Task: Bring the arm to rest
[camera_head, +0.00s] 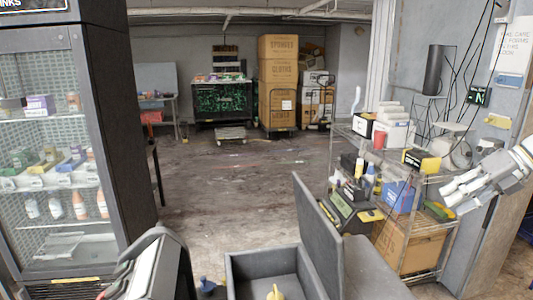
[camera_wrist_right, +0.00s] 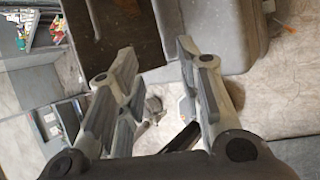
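My right gripper (camera_head: 453,195) is at the right edge of the head view, raised in front of the wire shelf, with light grey fingers pointing left. In the right wrist view my right gripper (camera_wrist_right: 157,60) has its two fingers spread apart. Nothing is held between them; floor and dark surfaces show beyond the gap. The right arm reaches in from the right edge. My left gripper does not show in either view.
A wire shelf (camera_head: 452,232) with boxes and bottles stands close to my right gripper. A grey open bin (camera_head: 243,262) is at bottom centre. A glass-fronted cabinet (camera_head: 125,150) stands left. Stacked cartons (camera_head: 279,75) are at the back. The middle floor (camera_head: 235,190) is clear.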

